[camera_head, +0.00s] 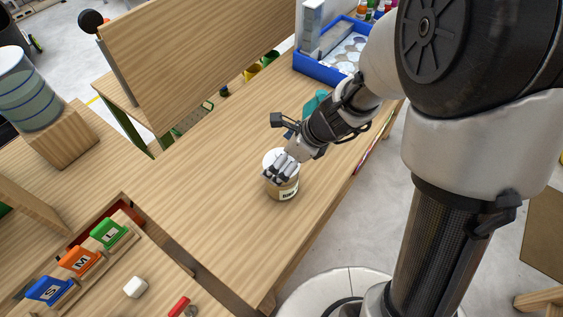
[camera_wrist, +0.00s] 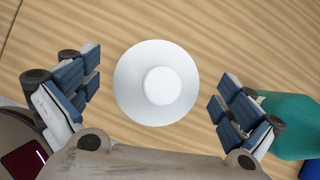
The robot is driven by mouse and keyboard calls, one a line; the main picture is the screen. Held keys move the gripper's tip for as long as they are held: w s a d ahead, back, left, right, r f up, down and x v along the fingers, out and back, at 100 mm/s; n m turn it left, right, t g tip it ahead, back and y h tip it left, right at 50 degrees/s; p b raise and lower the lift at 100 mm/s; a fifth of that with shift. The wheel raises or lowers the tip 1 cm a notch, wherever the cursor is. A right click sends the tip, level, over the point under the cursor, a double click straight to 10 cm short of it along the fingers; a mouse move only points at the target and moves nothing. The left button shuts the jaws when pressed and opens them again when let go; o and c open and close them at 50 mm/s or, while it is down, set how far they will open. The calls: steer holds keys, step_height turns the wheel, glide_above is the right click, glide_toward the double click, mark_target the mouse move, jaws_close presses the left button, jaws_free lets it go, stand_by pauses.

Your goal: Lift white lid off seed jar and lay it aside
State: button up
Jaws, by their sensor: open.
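The seed jar (camera_head: 284,190) stands upright on the wooden table, a tan jar with a label on its side. Its round white lid (camera_wrist: 132,83) with a raised knob (camera_wrist: 162,86) is on top, seen from above in the wrist view. In the head view my gripper hides part of the lid (camera_head: 269,160). My gripper (camera_wrist: 156,95) is open, with one finger pad on each side of the lid and a gap to both. In the head view my gripper (camera_head: 282,168) is right at the jar's top. The jar body is hidden under the lid in the wrist view.
A teal object (camera_wrist: 287,125) stands close to the right finger. A blue tray (camera_head: 318,69) is at the table's far end. The table left of the jar (camera_head: 215,165) is clear.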

mark_target(281, 152)
steer(key=shift+c, duration=0.4)
steer(key=c, duration=0.9)
step_height(281, 152, up, 20)
steer(key=p, duration=1)
steer(key=shift+p, duration=0.35)
